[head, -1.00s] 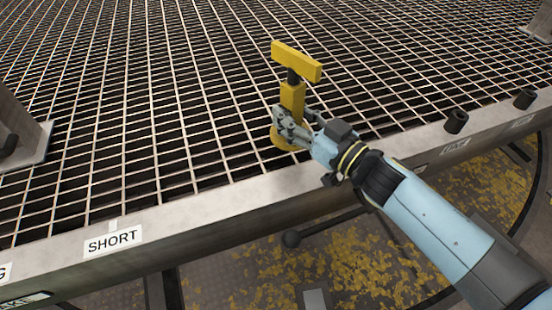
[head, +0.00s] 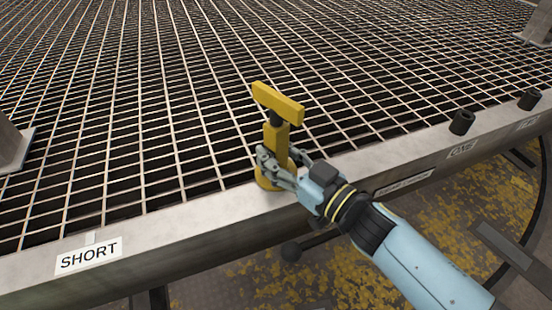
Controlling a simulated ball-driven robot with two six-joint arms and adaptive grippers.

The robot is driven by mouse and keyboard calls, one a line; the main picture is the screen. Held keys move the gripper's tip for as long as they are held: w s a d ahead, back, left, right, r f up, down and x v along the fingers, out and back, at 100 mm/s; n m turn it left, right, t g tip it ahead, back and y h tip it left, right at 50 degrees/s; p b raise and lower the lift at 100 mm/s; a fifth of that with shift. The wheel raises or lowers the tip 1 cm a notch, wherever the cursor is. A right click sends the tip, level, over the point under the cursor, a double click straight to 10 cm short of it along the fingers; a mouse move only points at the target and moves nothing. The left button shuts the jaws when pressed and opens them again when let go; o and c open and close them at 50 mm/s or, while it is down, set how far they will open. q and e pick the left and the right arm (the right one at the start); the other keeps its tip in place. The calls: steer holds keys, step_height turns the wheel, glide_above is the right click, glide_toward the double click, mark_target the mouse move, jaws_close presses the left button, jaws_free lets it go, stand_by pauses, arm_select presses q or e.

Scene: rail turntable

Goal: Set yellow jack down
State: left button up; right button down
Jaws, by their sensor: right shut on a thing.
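The yellow jack (head: 276,143) stands upright at the front edge of the grated turntable, with a T-shaped yellow head (head: 277,102) on a dark neck and a round yellow foot. My right gripper (head: 272,165) is shut on its lower body, coming from the right. The foot shows partly below the fingers, over the metal rim (head: 190,215); I cannot tell whether it touches. My left gripper is not in view.
The grating (head: 130,110) is open and clear around and behind the jack. A label reading SHORT (head: 89,256) is on the rim at left. Two dark short cylinders (head: 462,122) sit on the rim at right. A bracket foot (head: 15,150) stands at the left edge.

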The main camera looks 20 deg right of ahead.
stand_by(0.4)
steer(key=c, duration=1.4)
jaws_free()
steer(key=shift+f, duration=0.2)
steer(key=shift+c, duration=0.2)
steer(key=o, duration=0.4)
steer(key=shift+o, duration=0.2)
